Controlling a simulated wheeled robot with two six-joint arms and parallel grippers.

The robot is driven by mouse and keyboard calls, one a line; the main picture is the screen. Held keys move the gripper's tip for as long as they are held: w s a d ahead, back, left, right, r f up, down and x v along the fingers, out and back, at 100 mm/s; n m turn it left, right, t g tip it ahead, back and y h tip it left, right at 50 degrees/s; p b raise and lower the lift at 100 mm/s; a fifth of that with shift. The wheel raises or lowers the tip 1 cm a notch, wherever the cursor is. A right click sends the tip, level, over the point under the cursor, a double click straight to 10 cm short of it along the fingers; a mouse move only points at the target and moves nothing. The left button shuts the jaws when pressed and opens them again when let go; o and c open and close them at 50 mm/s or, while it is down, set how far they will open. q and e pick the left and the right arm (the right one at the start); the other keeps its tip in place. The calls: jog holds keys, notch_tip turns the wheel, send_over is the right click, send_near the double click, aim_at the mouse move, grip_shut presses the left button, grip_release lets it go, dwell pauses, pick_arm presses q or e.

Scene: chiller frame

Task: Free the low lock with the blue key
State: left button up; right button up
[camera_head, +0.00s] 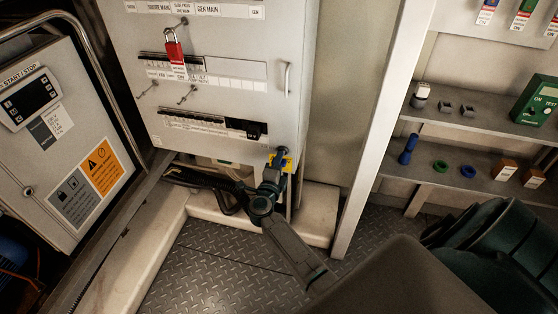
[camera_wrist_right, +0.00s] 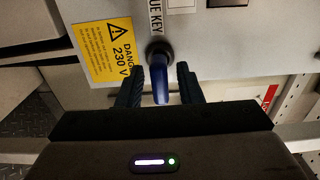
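The blue key (camera_wrist_right: 160,86) stands in a dark round lock (camera_wrist_right: 158,53) in the right wrist view, beside a label reading "UE KEY". My right gripper (camera_wrist_right: 159,88) is open, with one finger on each side of the key. A gap shows between the key and each finger. In the head view my right gripper (camera_head: 279,160) is at the lower right corner of the grey cabinet (camera_head: 225,85), where my arm hides most of the lock. A red padlock (camera_head: 174,51) hangs higher on the cabinet. My left gripper is not in view.
A yellow danger sign (camera_wrist_right: 105,49) is beside the lock. Black cables (camera_head: 205,180) run under the cabinet. A white post (camera_head: 382,130) stands to the right, before shelves (camera_head: 475,178) with a blue cylinder (camera_head: 408,149), rings and a green tester (camera_head: 537,100). A control box (camera_head: 55,140) is at left.

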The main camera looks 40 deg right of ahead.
jog(key=c, duration=0.4)
jog(key=shift+o, duration=0.2)
jog(key=shift+r+n+p, duration=0.15)
jog(key=shift+n+p, duration=0.15)
jog(key=shift+p, duration=0.2)
jog(key=shift+n+p, duration=0.8)
jog(key=shift+p, duration=0.25)
jog(key=shift+n+p, duration=0.35)
jog(key=shift+n, duration=0.05)
